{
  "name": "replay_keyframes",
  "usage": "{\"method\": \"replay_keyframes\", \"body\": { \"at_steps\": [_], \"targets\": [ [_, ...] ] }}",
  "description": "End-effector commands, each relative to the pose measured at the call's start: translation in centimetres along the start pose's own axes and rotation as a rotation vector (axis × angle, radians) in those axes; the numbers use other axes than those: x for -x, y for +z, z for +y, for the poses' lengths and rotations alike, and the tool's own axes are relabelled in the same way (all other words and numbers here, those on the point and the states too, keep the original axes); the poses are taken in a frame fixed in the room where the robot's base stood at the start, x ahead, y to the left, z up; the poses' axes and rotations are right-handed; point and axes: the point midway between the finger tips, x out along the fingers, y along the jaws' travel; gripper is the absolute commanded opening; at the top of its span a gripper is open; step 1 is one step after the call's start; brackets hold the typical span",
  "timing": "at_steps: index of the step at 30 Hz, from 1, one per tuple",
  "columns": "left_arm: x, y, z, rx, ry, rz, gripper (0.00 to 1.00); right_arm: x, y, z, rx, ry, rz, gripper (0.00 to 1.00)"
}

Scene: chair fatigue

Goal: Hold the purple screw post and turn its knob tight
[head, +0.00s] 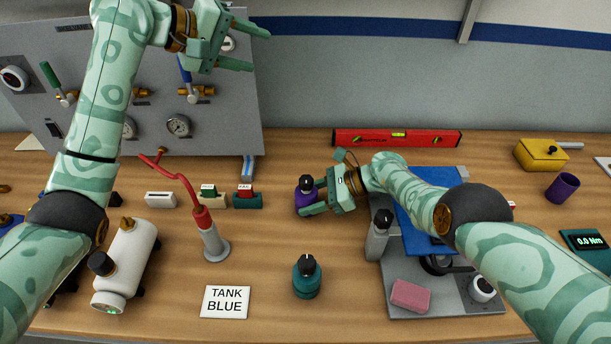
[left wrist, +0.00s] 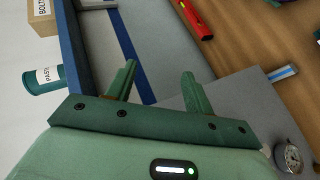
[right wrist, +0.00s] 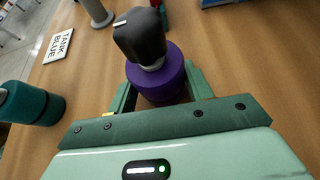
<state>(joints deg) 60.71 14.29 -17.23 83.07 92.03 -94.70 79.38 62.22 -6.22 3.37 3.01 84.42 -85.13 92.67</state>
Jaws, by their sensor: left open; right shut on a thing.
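The purple screw post (head: 305,200) stands on the bench in the middle of the head view, with a black knob (head: 306,183) on top. My right gripper (head: 312,202) is shut on the purple body from the right, below the knob. In the right wrist view the purple body (right wrist: 158,80) sits between the fingers and the black knob (right wrist: 140,36) rises above them, uncovered. My left gripper (head: 260,48) is open and empty, raised high in front of the grey panel, far from the post. Its spread fingers also show in the left wrist view (left wrist: 160,85).
A teal post with black knob (head: 307,278) and a grey post (head: 378,235) stand nearby. A blue platform (head: 425,215) is right. A red level (head: 398,138) lies behind.

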Motion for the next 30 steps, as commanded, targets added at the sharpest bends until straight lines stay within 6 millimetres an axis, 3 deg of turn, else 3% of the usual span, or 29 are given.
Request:
{"method": "replay_keyframes", "body": {
  "at_steps": [1,3,6,9,12,17,30],
  "targets": [
    [-2.9,3.6,-1.7,-0.055,-0.143,-0.080,0.52,0.0,-0.1,0.0,-0.001,0.000,0.001,0.38],
    [-5.7,8.2,-4.2,-0.170,-0.351,-0.157,0.52,0.0,-0.1,0.0,-0.001,0.000,0.001,0.38],
    [-7.6,12.7,-6.7,-0.356,-0.576,-0.200,0.52,0.0,-0.1,0.0,-0.001,0.000,0.001,0.38],
    [-8.4,15.2,-7.9,-0.509,-0.722,-0.203,0.52,0.0,-0.1,0.0,-0.001,0.000,0.001,0.38],
    [-8.6,16.4,-8.3,-0.604,-0.801,-0.194,0.52,0.0,-0.1,0.0,-0.001,0.000,0.001,0.38],
    [-9.4,16.8,-9.4,-0.648,-0.841,-0.187,0.52,0.0,-0.1,0.0,-0.001,0.000,0.001,0.38],
    [-15.3,15.9,-16.0,-0.649,-0.840,-0.186,0.52,-0.1,-0.1,0.1,-0.001,0.001,0.001,0.38]
  ]
}}
